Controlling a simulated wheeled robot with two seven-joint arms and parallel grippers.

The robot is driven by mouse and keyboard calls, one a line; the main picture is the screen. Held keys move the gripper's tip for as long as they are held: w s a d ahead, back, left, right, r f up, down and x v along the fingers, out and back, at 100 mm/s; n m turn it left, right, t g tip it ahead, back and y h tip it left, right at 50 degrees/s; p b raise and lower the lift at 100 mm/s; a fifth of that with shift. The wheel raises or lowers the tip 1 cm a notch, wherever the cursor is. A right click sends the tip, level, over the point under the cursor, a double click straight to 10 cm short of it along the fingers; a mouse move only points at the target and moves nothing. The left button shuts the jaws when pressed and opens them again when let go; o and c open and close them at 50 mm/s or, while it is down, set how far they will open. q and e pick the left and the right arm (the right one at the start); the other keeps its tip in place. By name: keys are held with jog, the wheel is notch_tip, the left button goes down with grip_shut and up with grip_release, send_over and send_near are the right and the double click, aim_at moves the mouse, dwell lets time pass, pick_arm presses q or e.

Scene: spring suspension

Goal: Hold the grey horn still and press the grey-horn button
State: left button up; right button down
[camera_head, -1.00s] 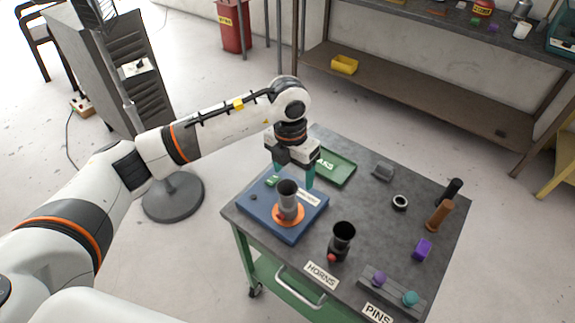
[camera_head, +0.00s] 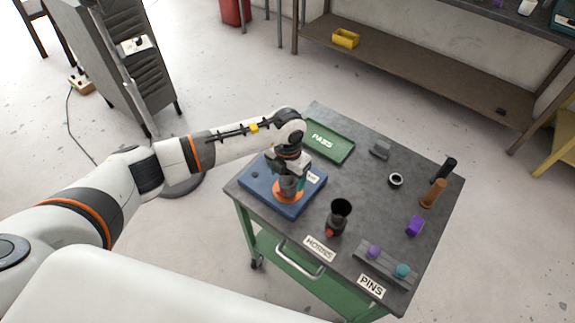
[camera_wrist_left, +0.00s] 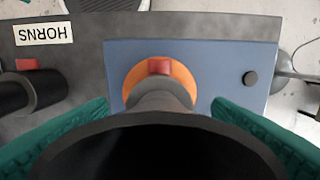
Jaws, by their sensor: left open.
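The grey horn (camera_head: 287,186) stands on an orange disc (camera_head: 286,197) on the blue base (camera_head: 254,185); my left gripper partly hides it in the head view. In the left wrist view, the horn's wide dark mouth (camera_wrist_left: 160,150) fills the bottom, and its red button (camera_wrist_left: 160,66) shows beyond its grey body (camera_wrist_left: 160,93). My left gripper (camera_wrist_left: 160,112) is open, with one teal finger on each side of the horn. A gap shows between the fingertips and the horn's lower body; contact at the rim cannot be told. My right gripper is not in view.
A black horn (camera_head: 339,212) with a red button stands near the HORNS label (camera_head: 319,249). A green PASS tray (camera_head: 330,150) lies behind the blue base. A dark ring, a purple block, cylinders and a pin rack (camera_head: 385,262) occupy the right side of the table.

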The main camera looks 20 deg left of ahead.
pick_arm(q)
jog(key=shift+f, duration=0.1)
jog(key=c, duration=1.1)
jog(key=shift+c, duration=0.2)
dwell(2.3)
